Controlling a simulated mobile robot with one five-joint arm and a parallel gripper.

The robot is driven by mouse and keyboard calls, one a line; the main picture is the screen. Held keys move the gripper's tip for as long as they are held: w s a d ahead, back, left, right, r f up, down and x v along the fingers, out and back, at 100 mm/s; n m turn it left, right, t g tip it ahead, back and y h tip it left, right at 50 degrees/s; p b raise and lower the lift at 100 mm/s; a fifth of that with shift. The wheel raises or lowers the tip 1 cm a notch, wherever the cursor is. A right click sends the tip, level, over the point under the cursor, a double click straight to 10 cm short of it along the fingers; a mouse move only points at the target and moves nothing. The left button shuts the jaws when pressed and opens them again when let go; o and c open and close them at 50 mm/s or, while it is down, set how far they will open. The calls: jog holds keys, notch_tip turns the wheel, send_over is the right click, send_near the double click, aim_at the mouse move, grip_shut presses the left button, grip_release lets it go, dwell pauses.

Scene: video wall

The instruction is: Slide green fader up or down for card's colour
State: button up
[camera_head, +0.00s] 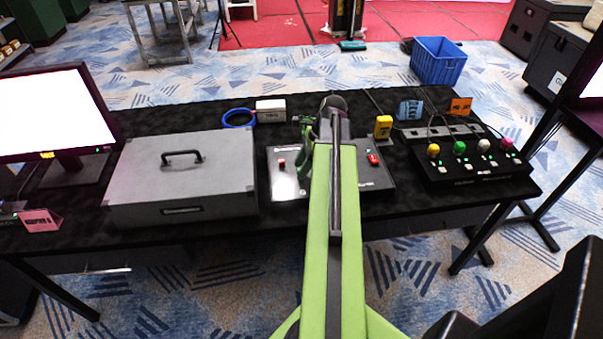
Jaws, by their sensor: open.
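A control panel (287,180) with a pale left part and a dark right part lies on the black table, largely behind my arm. A red cap (281,163) shows on its left part and another red piece (373,159) on its right. I cannot make out a green fader; my green arm covers the panel's middle. My gripper (307,138) is at the arm's far end over the panel, open and partly hidden; contact cannot be told. An orange card (461,106) stands at the table's back right. A pink card (42,220) stands at the front left.
A grey case (182,180) stands left of the panel, beside a lit monitor (50,112). A black box with yellow, green, white and pink knobs (475,168) is at right. A yellow block (383,126), blue cable coil (238,118) and small white box (270,110) sit behind.

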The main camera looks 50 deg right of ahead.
jog(key=shift+c, duration=0.2)
grip_shut()
dwell(1.3)
